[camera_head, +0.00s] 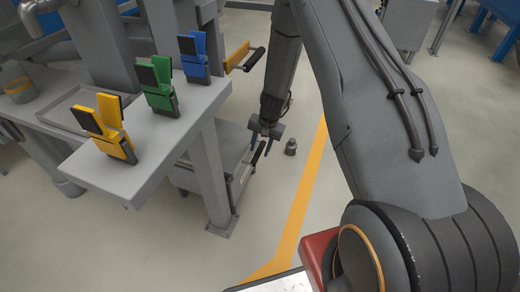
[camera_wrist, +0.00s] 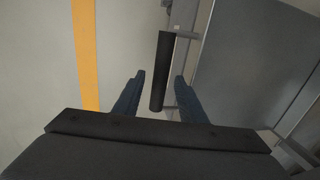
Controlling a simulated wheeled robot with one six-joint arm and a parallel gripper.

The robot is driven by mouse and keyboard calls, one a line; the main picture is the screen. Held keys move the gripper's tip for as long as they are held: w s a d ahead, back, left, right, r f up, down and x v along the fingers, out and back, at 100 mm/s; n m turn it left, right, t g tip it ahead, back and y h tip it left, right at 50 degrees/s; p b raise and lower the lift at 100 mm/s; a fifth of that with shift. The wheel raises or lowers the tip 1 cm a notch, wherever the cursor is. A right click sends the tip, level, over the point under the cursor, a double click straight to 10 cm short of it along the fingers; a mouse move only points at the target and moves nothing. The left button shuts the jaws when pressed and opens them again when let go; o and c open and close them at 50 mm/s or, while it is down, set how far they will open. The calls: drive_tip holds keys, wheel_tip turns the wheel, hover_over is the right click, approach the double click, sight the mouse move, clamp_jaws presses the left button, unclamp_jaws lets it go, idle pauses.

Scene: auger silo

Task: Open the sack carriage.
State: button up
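The sack carriage (camera_head: 232,158) looks like a low grey unit under the bench in the head view, partly hidden by the bench and its leg. Its black bar handle (camera_head: 258,153) is on the right side. My gripper (camera_head: 263,142) points down at this handle. In the wrist view, the black handle (camera_wrist: 162,72) lies between the two blue-grey fingers of my gripper (camera_wrist: 159,92), with a gap on each side. The fingers are open. I cannot tell whether the handle is fully at fingertip depth. The carriage's grey panel (camera_wrist: 235,60) fills the right of the wrist view.
Yellow (camera_head: 108,128), green (camera_head: 157,84) and blue (camera_head: 194,56) clamp-like levers stand on the grey bench (camera_head: 150,135). A yellow part with a black handle (camera_head: 254,60) sticks out above. A small grey object (camera_head: 291,147) stands on the floor. Floor is clear around the yellow line (camera_head: 300,205).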

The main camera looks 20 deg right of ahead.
drive_tip(key=shift+f, duration=0.15)
clamp_jaws()
